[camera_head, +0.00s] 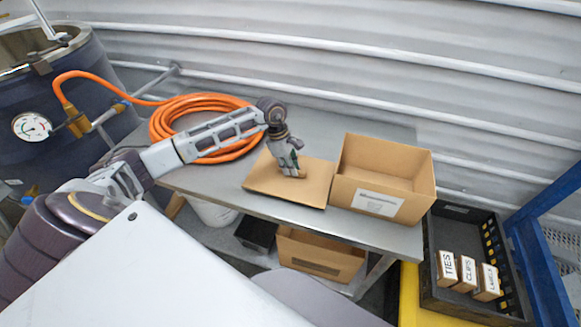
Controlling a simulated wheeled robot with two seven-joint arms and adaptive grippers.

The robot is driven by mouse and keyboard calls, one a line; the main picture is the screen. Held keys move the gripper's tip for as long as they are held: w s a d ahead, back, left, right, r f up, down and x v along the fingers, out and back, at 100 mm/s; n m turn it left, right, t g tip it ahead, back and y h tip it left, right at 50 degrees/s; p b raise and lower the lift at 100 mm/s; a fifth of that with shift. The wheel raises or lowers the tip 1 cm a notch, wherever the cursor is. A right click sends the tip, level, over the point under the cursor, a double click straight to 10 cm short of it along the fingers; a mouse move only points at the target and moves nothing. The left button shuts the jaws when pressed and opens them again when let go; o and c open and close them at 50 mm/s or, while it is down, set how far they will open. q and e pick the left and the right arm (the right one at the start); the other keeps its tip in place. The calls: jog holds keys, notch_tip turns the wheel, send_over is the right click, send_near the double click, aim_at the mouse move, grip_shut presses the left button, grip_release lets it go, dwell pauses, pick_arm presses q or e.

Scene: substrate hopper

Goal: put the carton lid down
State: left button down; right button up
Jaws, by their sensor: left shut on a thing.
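The carton lid (290,190) is a flat tan panel at the middle of the grey metal table. My left gripper (292,174) points down at the lid's middle and is shut on it. The lid looks level and lies at or just above the table top; I cannot tell whether it touches. The open tan carton (376,199) with a white label stands right beside the lid, to its right. My right gripper is not in view.
A coiled orange hose (170,121) lies on the table (205,181) behind my left arm. A dark tank (62,85) with a gauge stands at left. A black crate (436,255) with small labelled boxes sits at right. Another box (315,258) is on the lower shelf.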

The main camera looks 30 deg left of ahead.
pick_arm(q)
jog(key=shift+f, duration=0.3)
jog(key=shift+f, duration=0.1)
jog(key=c, duration=1.5)
grip_release()
jog(key=shift+o, duration=0.2)
jog(key=b+v, duration=0.2)
jog(key=v, duration=1)
jog(key=shift+b, duration=0.35)
jog(key=shift+d, duration=0.1)
